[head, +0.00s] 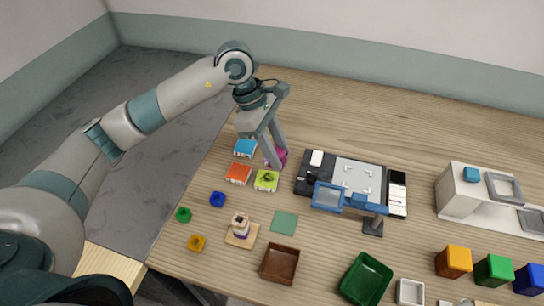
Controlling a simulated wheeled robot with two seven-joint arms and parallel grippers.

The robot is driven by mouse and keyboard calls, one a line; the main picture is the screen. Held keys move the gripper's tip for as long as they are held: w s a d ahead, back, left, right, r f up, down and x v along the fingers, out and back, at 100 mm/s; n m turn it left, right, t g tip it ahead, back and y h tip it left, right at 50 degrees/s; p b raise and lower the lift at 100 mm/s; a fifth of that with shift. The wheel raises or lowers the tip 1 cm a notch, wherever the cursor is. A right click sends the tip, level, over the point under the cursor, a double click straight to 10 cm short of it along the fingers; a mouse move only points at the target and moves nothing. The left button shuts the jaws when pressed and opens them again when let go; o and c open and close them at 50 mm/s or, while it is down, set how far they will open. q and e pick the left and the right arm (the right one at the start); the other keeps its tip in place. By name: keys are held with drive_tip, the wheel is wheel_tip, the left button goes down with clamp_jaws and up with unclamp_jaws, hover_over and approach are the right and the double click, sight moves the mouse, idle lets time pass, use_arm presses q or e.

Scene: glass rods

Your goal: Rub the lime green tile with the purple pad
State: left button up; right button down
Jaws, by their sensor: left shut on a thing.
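The lime green tile (266,181) lies on the table, with white bristle-like edges along its front side. My left gripper (277,161) reaches down from above, just behind the tile. It is shut on the purple pad (281,156), which is partly hidden by the fingers. The pad is behind and slightly right of the tile; I cannot tell whether it touches the table. My right gripper is out of view.
An orange tile (238,174) and a blue tile (244,148) lie close to the left. A black board with a blue-framed stand (328,196) is to the right.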

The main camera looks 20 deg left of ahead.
use_arm(q)
drive_tip(key=shift+w+n, duration=0.35)
drive_tip(key=shift+n, duration=0.25)
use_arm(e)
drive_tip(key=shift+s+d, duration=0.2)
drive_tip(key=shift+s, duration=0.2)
